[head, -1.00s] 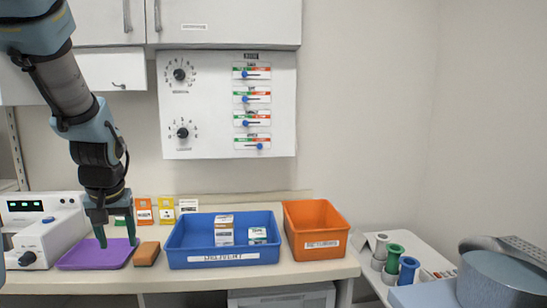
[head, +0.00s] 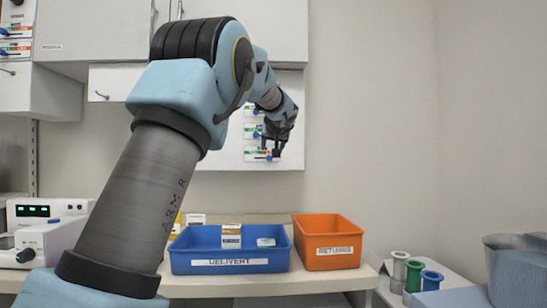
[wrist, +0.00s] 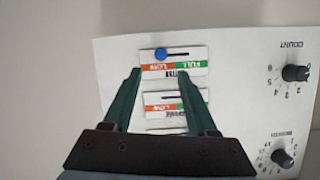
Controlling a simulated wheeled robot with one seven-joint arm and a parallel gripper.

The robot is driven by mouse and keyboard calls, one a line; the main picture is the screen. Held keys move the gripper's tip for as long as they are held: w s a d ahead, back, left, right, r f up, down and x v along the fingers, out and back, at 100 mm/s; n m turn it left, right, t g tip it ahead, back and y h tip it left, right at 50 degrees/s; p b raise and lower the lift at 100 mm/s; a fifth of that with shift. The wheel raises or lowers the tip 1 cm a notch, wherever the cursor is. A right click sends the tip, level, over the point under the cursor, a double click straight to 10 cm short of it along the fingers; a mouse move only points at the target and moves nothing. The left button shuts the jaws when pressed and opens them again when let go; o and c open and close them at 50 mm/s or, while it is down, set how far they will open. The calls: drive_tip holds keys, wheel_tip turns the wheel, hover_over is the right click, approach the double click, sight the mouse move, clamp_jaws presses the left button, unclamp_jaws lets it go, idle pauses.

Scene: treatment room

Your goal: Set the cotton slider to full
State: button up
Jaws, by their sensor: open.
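The white slider panel (head: 228,155) hangs on the back wall, partly hidden by my arm. My gripper (head: 270,152) is open and empty in front of its lowest sliders. In the wrist view, where the panel appears upside down, my gripper's fingers (wrist: 159,72) straddle a slider label (wrist: 175,70) with orange LOW on the left and green FULL on the right. This slider's blue knob (wrist: 161,54) sits beyond the fingertips, towards the LOW side. Whether the fingers touch the panel cannot be told. The slider names are too small or covered to read.
Another slider (wrist: 175,99) lies between the fingers, its knob not visible. Two black dials (wrist: 295,73) are on the right in the wrist view. Below stand a blue bin (head: 185,262) with boxes and an orange RETURNS bin (head: 328,262).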

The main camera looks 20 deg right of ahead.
sight(269, 156)
drive_tip(key=p+x, duration=0.2)
drive_tip(key=x, duration=0.6)
drive_tip(key=shift+a, duration=0.1)
clamp_jaws()
drive_tip(key=shift+a, duration=0.1)
idle(1.1)
